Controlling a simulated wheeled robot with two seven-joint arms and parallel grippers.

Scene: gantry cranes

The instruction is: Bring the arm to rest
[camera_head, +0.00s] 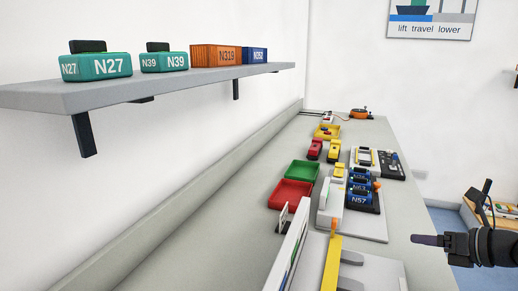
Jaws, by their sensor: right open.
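My right arm comes in from the right edge, and its dark gripper (430,240) points left. It is beside the right edge of the long grey table (225,255). The gripper is seen from the side, with its jaws open and nothing visible between them. It touches nothing that I can see. My left gripper is not in view.
A wall shelf (140,88) at upper left holds containers. On the table are a red tray (290,194), a green tray (302,171), blue containers (359,198) and a yellow crane bar (332,264). The table's left front is bare.

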